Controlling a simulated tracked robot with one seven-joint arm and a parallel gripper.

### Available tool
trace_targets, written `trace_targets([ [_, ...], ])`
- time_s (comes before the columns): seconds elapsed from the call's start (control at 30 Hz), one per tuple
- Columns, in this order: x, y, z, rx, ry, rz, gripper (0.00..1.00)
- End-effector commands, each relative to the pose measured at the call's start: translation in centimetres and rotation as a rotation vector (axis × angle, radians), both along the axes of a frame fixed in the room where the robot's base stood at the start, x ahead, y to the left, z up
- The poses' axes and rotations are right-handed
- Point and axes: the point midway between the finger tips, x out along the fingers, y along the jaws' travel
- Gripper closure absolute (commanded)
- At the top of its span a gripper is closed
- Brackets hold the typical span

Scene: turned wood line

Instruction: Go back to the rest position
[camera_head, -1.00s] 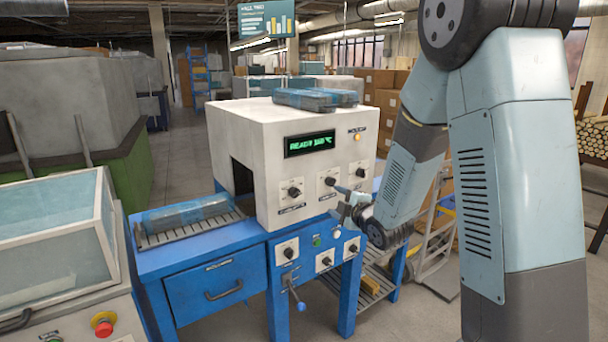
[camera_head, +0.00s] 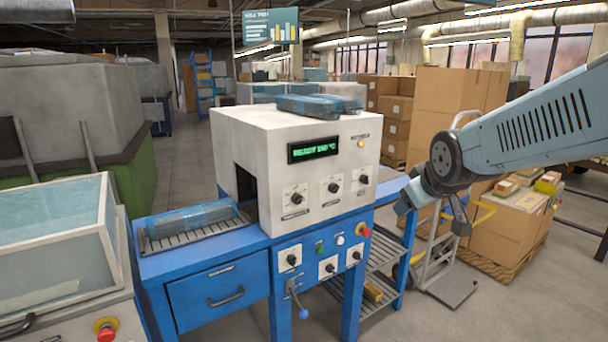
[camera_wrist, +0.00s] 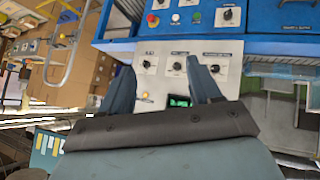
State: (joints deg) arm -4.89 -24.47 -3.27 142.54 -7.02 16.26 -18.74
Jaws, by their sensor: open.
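My gripper (camera_head: 432,207) is in the head view, to the right of the white heating machine (camera_head: 268,160) and apart from it. In the wrist view my gripper (camera_wrist: 163,88) shows two blue-grey fingers spread apart with nothing between them. The machine's control panel and green display (camera_wrist: 180,101) lie beyond the fingers. In the head view the display (camera_head: 314,150) reads as ready, with several black knobs below it. My arm reaches in from the right edge.
A blue-wrapped bundle (camera_head: 190,218) lies on the roller feed of the blue bench (camera_head: 218,275). More wrapped bundles (camera_head: 308,106) lie on top of the machine. A hand truck (camera_head: 447,265) and cardboard boxes (camera_head: 500,228) stand at right. A clear-lidded cabinet (camera_head: 60,250) stands at left.

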Motion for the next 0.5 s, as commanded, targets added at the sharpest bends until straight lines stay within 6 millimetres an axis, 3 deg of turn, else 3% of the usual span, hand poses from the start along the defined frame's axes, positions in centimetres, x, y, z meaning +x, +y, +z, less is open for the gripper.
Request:
trace_targets([
  [0.3,-10.4,-0.6,1.7,0.186,0.195,-0.246,0.37],
  [0.5,-14.8,-0.3,1.9,0.252,0.279,-0.341,0.37],
])
